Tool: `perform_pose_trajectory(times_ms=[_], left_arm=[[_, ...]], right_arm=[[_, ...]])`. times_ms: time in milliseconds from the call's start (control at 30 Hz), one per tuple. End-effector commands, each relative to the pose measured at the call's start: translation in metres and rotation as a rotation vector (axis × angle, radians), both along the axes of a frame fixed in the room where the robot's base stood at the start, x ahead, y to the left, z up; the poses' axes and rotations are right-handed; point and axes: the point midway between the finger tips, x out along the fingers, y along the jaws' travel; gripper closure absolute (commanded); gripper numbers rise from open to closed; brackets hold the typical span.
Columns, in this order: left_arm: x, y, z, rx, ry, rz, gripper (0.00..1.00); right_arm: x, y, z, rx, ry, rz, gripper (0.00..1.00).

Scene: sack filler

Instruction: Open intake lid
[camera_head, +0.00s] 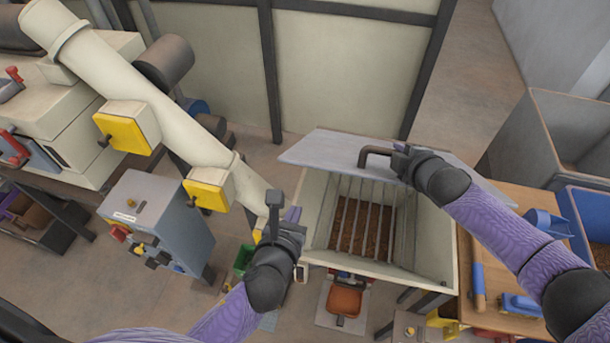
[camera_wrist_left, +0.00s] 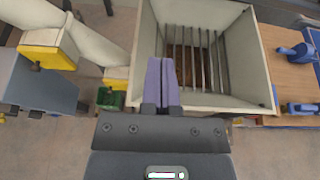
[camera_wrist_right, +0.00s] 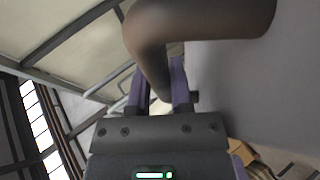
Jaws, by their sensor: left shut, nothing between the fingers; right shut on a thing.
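The intake lid (camera_head: 325,150) is a flat grey panel, raised at the back of a cream hopper (camera_head: 445,245). The hopper's mouth is uncovered and shows a bar grate (camera_head: 350,222) over brown material. The lid's brown bar handle (camera_head: 376,152) also shows large in the right wrist view (camera_wrist_right: 200,22). My right gripper (camera_head: 398,160) is at the handle and shut on it. My left gripper (camera_head: 280,215) is shut and empty, at the hopper's left side; its fingers also show closed together in the left wrist view (camera_wrist_left: 161,82).
A grey control box (camera_head: 150,225) and a sloping cream pipe (camera_head: 135,85) with yellow boxes stand left. A wooden table (camera_head: 500,265) with blue scoops is right of the hopper, beside blue and grey bins (camera_head: 575,200). A paneled wall is behind.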

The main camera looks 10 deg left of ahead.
Motion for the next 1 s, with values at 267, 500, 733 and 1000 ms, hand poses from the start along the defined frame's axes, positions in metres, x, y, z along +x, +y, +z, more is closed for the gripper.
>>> perform_pose_trajectory(times_ms=[267, 500, 733, 1000], left_arm=[[0.057, 0.0, -0.022, -0.005, 0.001, 0.003, 1.0], [0.08, 0.0, 0.002, -0.005, -0.002, 0.002, 1.0], [0.084, 0.0, 0.008, -0.006, 0.002, 0.001, 1.0], [0.088, 0.0, 0.013, -0.004, -0.001, 0.001, 1.0]], right_arm=[[0.0, 0.0, 0.0, 0.001, -0.001, 0.001, 1.0], [0.0, 0.0, 0.0, 0.0, -0.001, 0.0, 1.0], [0.0, 0.0, 0.0, 0.0, -0.001, 0.0, 1.0], [0.0, 0.0, 0.0, 0.0, -0.001, 0.0, 1.0]])
